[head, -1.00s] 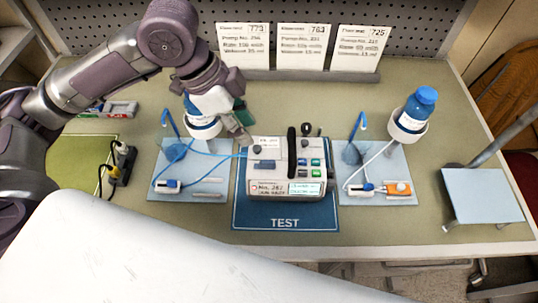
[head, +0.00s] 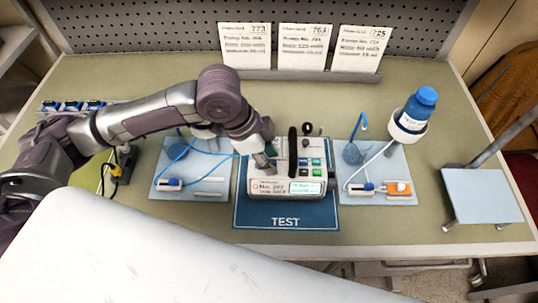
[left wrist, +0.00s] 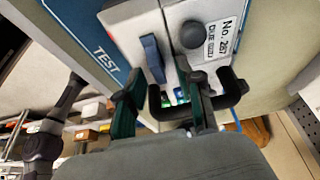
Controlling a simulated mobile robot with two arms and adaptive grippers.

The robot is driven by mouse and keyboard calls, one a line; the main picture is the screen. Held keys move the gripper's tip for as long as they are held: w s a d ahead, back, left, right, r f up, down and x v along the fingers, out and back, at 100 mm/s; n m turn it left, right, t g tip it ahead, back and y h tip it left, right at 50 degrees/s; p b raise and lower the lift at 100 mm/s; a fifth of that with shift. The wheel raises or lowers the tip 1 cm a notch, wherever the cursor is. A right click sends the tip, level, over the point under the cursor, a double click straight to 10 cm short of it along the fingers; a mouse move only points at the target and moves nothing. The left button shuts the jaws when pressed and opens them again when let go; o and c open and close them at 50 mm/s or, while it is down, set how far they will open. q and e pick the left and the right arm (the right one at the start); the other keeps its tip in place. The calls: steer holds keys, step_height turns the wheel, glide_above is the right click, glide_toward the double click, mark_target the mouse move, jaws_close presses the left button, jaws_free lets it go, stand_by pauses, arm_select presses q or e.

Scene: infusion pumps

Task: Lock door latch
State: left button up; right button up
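The white pump (head: 285,187) stands on the blue TEST mat (head: 285,215), with lit screens on its front and coloured buttons on top. My left gripper (head: 268,155) is at the pump's left upper side. In the left wrist view its two dark green fingers (left wrist: 160,102) are apart with nothing held between them. A dark blue lever (left wrist: 152,58), apparently the door latch, lies just beyond the fingertips, beside a round dark knob (left wrist: 193,34). Contact cannot be told. In the head view my gripper largely hides the lever. My right gripper is not in view.
A black carry handle (head: 292,150) rises from the pump, close to my fingers. Blue tubing (head: 215,157) runs from the left stand plate (head: 205,188) to the pump. A blue-capped bottle (head: 414,112) stands at right. Three cards (head: 305,48) stand behind.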

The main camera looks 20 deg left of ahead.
arm_select(q)
jaws_close()
steer(key=shift+r, duration=0.1)
